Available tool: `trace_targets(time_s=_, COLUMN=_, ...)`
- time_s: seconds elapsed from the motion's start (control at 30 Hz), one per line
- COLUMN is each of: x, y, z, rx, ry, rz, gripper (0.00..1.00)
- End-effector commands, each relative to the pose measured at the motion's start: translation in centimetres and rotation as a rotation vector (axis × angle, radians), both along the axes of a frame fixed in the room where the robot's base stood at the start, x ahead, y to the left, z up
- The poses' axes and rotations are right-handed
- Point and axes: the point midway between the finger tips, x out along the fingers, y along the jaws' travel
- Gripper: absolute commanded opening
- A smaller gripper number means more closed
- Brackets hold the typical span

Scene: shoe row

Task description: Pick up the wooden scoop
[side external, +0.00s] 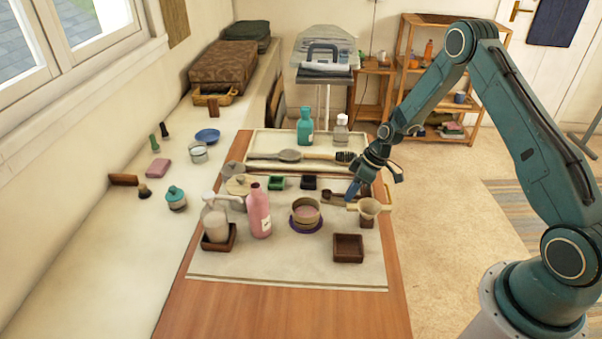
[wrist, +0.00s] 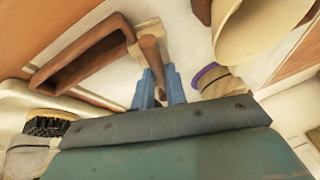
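The wooden scoop (side external: 330,196) is dark brown and lies on the pale mat, left of my gripper (side external: 353,190) in the side external view. My gripper's blue fingers point down at its right end. In the wrist view a brown wooden handle (wrist: 151,48) runs to my gripper (wrist: 160,80), one blue fingertip on each side of it. It looks like the scoop's handle, but its far end is hidden. A gap shows between the fingers. I cannot tell whether they grip the wood or only flank it.
A round box (side external: 305,212) on a purple base is to the left. A pale tray (side external: 262,143) with bottles and brushes lies behind. A square brown tray (side external: 348,248) is in front. The table's front is clear.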

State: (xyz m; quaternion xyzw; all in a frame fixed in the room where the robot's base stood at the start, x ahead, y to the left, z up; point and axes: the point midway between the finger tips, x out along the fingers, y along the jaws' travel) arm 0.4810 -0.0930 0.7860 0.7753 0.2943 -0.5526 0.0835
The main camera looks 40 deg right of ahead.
Motion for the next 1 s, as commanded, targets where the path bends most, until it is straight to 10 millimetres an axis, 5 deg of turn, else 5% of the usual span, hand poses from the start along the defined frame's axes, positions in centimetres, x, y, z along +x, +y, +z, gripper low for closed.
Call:
trace_targets(time_s=0.63, x=0.0, y=0.0, z=0.6, rx=0.0, ry=0.0, rz=0.0, gripper=0.0)
trace_targets(time_s=1.0, x=0.1, y=0.0, z=4.8, rx=0.0, ry=-0.004, rz=0.0, gripper=0.0)
